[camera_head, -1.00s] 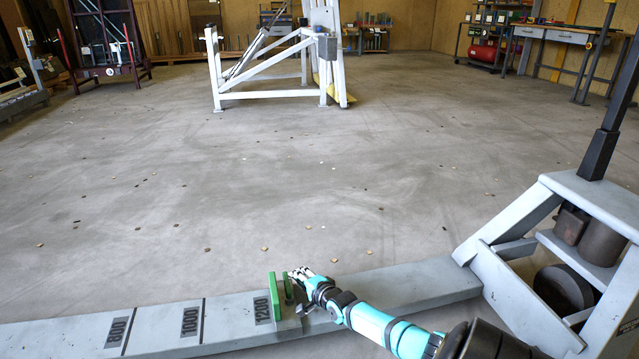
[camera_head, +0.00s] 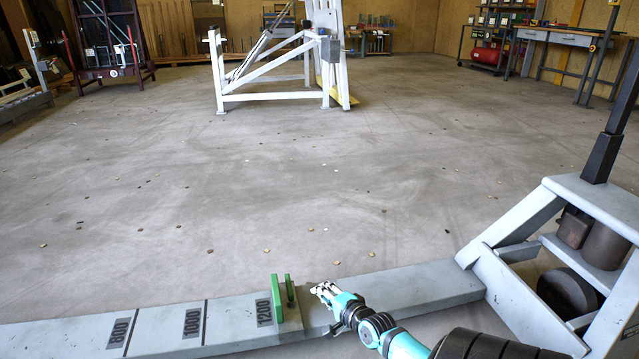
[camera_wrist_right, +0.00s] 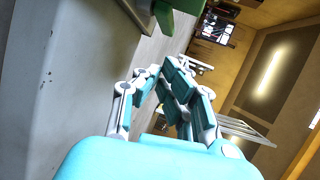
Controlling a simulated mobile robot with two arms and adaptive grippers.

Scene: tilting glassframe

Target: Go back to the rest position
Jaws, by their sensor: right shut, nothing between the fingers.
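My right gripper (camera_head: 322,290) is over the grey beam, a little to the right of the green plates and apart from them. It is shut with nothing in it. In the right wrist view my right gripper (camera_wrist_right: 158,72) shows its fingers together. Two upright green plates (camera_head: 278,300) stand on the grey beam (camera_head: 405,290) beside the mark 1200. A green piece (camera_wrist_right: 182,5) also shows at the top of the right wrist view. My left gripper is not in view.
The beam joins a grey frame (camera_head: 525,300) with dark wheels and a dark upright post at the right. A white tilting frame (camera_head: 275,97) stands at the back middle. A dark red rack (camera_head: 104,45) is at the back left. The concrete floor between is open.

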